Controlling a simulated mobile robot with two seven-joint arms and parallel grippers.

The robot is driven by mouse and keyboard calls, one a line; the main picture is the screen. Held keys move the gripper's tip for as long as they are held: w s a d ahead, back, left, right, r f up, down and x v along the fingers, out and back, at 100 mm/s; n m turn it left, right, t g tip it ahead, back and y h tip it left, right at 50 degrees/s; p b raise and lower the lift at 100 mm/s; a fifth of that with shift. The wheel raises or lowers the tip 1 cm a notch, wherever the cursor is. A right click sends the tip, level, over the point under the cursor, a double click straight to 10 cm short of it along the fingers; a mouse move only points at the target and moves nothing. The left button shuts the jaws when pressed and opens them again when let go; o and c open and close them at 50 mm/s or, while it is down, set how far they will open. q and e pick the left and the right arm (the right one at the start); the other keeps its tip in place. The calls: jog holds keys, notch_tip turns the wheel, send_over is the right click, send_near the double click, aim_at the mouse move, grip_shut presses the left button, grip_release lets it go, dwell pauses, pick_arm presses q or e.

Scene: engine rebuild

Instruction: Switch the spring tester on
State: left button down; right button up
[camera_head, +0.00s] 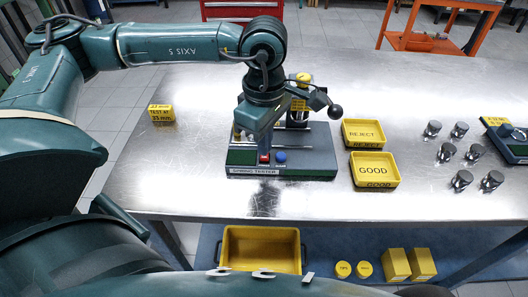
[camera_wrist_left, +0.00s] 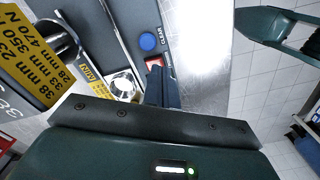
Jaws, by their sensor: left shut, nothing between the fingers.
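The spring tester (camera_head: 318,172) stands on the steel table, with a label on its front edge, a column and a black-knobbed lever. A red switch (camera_head: 264,158) and a blue round button (camera_head: 281,156) sit side by side at its front. My left gripper (camera_head: 264,150) points down right at the red switch, shut and empty. In the left wrist view the closed fingers (camera_wrist_left: 162,90) reach to the red switch (camera_wrist_left: 155,63) and partly cover it; I cannot tell whether they touch. The blue button (camera_wrist_left: 147,41) is clear beside it. My right gripper is out of view.
Yellow REJECT (camera_head: 363,146) and GOOD (camera_head: 374,184) trays stand right of the tester. Several metal cylinders stand farther right. A yellow sign (camera_head: 161,113) is at the left. A yellow bin (camera_head: 261,265) is below the table edge. Bare table lies in front of the tester.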

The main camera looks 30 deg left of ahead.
aim_at(264, 158)
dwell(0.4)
pick_arm(q)
jog(key=shift+f+b, duration=0.9)
jog(key=shift+b, duration=0.05)
dwell(0.3)
jog(key=shift+r+p, duration=1.9)
jog(key=shift+r, duration=1.6)
